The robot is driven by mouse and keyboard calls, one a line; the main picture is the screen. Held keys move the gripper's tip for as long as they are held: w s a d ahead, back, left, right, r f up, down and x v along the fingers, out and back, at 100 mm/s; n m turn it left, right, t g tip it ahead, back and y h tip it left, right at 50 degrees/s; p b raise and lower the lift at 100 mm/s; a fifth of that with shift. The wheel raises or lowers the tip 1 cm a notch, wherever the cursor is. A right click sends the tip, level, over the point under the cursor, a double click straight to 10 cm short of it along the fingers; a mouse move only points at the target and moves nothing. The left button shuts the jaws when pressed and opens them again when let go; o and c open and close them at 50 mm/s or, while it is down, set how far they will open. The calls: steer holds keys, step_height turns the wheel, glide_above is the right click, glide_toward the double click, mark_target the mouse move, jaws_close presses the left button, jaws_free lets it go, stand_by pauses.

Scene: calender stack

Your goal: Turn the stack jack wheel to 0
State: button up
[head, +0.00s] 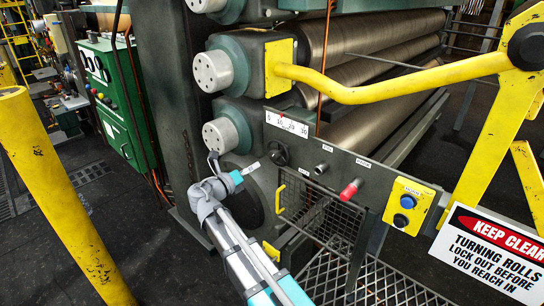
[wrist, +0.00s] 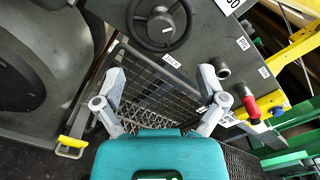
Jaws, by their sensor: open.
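The black jack wheel (head: 279,153) is on the dark panel at the near end of the roll stack, below a white scale plate (head: 288,124). The scale has a small red mark near its left part; the exact reading is too small to tell. In the wrist view the wheel (wrist: 162,23) shows its rim, spokes and hub at the top, with a small label below it. My gripper (head: 250,169) is left of and below the wheel, apart from it. In the wrist view its two grey fingers (wrist: 162,76) are spread wide with nothing between them.
A red knob (head: 350,188) and a dark fitting (head: 321,168) sit right of the wheel. A yellow button box (head: 408,205) is farther right. A wire mesh guard (head: 318,215) with a yellow handle lies below. A yellow bar (head: 400,88) crosses above, and a yellow post (head: 60,200) stands left.

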mark_target(271, 156)
steer(key=x, duration=1)
steer(key=shift+d, duration=0.1)
steer(key=c, duration=1.2)
steer(key=shift+o, duration=0.2)
steer(key=shift+m, duration=0.4)
